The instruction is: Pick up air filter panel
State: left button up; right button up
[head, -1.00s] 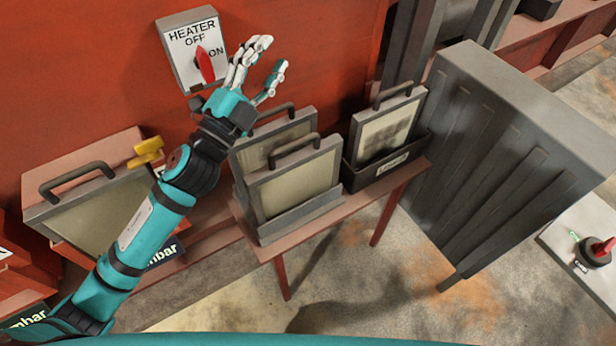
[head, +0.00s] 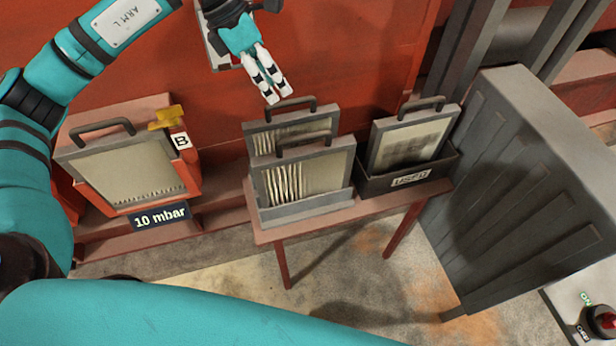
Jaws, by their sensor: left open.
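Two air filter panels stand upright in a grey holder (head: 305,209) on a small reddish table, each with a grey frame, pleated cream face and dark top handle. The front panel (head: 302,180) partly hides the rear panel (head: 291,131). A third, dirtier panel (head: 409,140) stands in a dark bin labelled USED. Another panel (head: 130,172) sits in a red housing at the left, marked B and 10 mbar. My left gripper (head: 272,95) is open and empty, fingers pointing down, just above and left of the rear panel's handle. My right gripper is not in view.
The table (head: 375,205) stands against a red wall. A large grey ribbed cabinet (head: 530,180) stands close at its right. A yellow latch (head: 166,117) is on top of the left housing. The floor in front is clear.

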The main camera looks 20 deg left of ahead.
pick_arm(q)
jog(key=p, duration=0.3)
send_near(306, 137)
jog(key=x, duration=0.2)
jog(key=w+x, duration=0.1)
jog(key=x, duration=0.2)
jog(key=shift+f, duration=0.2)
jog(key=shift+d+f, duration=0.1)
jog(key=shift+f, duration=0.15)
jog(key=x, duration=0.1)
jog(key=p+x, duration=0.1)
jog(key=x, duration=0.1)
jog(key=p+x, duration=0.1)
jog(key=shift+s+f, duration=0.2)
jog(key=shift+s, duration=0.05)
jog(key=shift+f, duration=0.2)
grip_shut()
jog(key=shift+w+r, duration=0.1)
